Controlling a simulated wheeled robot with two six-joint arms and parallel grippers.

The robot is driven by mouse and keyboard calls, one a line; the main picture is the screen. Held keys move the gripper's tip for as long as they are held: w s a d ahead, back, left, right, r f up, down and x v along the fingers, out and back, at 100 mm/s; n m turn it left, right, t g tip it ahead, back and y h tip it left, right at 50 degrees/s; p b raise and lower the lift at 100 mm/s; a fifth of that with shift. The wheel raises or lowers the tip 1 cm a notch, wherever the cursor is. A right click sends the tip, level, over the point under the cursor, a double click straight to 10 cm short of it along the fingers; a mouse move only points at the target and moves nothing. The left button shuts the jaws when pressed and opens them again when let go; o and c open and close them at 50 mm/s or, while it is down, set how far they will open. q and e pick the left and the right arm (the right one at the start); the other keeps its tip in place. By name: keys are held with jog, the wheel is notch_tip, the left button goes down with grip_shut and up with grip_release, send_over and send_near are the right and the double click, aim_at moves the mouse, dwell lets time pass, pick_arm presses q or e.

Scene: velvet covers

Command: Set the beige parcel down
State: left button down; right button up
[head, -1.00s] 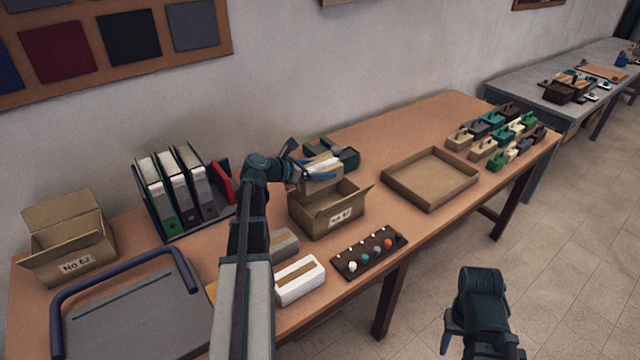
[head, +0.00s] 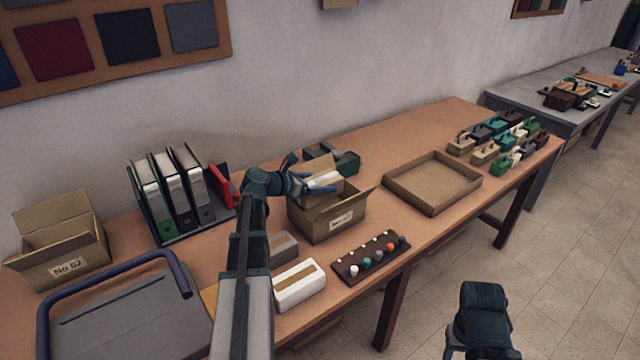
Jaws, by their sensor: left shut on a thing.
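The beige parcel (head: 326,181) has a pale strip on top and sits in the jaws of my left gripper (head: 318,185). The gripper is shut on it. The parcel is at the mouth of an open cardboard box (head: 318,224) with a label on its front. The box walls and flaps hide its lower part, so I cannot tell whether it touches the bottom. My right gripper (head: 453,346) is low at the right, off the table, mostly cut off by the frame edge; its jaws do not show clearly.
A white parcel (head: 299,291) and a grey parcel (head: 284,246) lie in front of the box. A dark rack with coloured knobs (head: 348,268) and an empty shallow tray (head: 432,205) stand to the right. Binders (head: 171,190) and a box marked No 62 (head: 85,262) stand left.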

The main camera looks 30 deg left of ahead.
pick_arm(q)
jog(key=shift+f, duration=0.2)
grip_release()
jog(key=shift+r+p, duration=0.35)
jog(key=shift+r, duration=0.15)
jog(key=shift+s+r+p, duration=0.1)
jog(key=shift+r+p, duration=0.4)
jog(key=shift+p, duration=0.05)
jog(key=p+v, duration=0.3)
jog(key=v, duration=0.8)
jog(key=shift+s+a+f+p, duration=0.2)
jog(key=shift+s+p, duration=0.15)
jog(key=shift+p, duration=0.05)
